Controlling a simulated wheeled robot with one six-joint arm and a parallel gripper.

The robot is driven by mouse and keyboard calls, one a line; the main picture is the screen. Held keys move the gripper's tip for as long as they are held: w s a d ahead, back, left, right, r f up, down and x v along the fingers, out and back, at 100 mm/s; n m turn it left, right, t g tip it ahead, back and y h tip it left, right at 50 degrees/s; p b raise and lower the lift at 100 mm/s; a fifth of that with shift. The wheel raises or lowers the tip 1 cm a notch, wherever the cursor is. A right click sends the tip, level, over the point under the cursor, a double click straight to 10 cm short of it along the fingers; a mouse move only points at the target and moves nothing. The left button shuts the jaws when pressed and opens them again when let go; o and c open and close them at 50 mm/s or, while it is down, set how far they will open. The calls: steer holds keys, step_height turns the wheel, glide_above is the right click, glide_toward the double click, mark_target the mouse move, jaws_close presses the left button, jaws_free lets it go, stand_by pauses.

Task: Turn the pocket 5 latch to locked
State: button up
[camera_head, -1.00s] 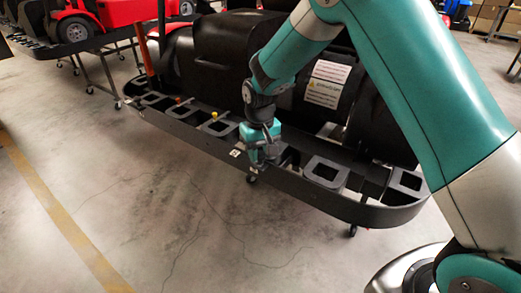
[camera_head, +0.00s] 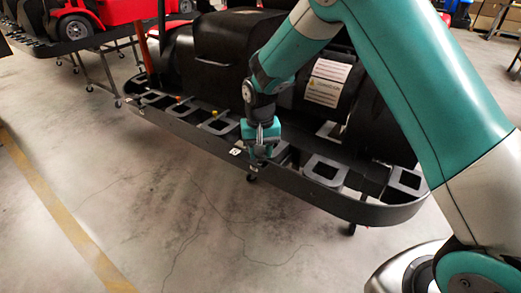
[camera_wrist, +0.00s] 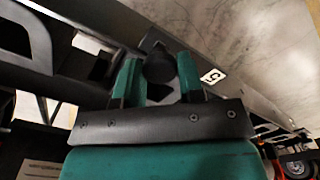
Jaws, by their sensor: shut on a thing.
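The pocket 5 latch (camera_wrist: 160,68) shows in the wrist view as a dark round knob between my two teal fingers. My gripper (camera_wrist: 157,75) is shut on it, one finger on each side. A white tag with a 5 (camera_wrist: 213,76) is on the dark rail just right of the fingers. In the head view my gripper (camera_head: 263,152) points down at the front rail, and the latch is hidden by it. A small white tag (camera_head: 235,152) shows left of the gripper. Whether the latch is at locked cannot be read.
The black kart side tray (camera_head: 360,210) has several square pockets along it, with orange and yellow pieces at some left ones. A black kart body (camera_head: 210,60) rises behind. Open concrete floor (camera_head: 130,190) lies in front. A red kart (camera_head: 100,15) stands at the back left.

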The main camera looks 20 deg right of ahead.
steer(key=o, duration=0.9)
steer(key=shift+r, duration=0.15)
step_height(320, 180, up, 17)
steer(key=shift+r+b, duration=0.1)
steer(key=shift+b, duration=0.6)
steer(key=s+a+n+y, duration=0.1)
steer(key=s+n, duration=0.2)
steer(key=s, duration=0.7)
steer(key=s+a+r+n+y, duration=0.1)
steer(key=s+a+n, duration=0.1)
steer(key=s, duration=0.8)
steer(key=s+a+n+y, duration=0.1)
steer(key=s+n, duration=0.3)
steer(key=s, duration=0.6)
steer(key=shift+s+a+r+y, duration=0.2)
steer(key=shift+r+y, duration=0.1)
steer(key=shift+y, duration=0.3)
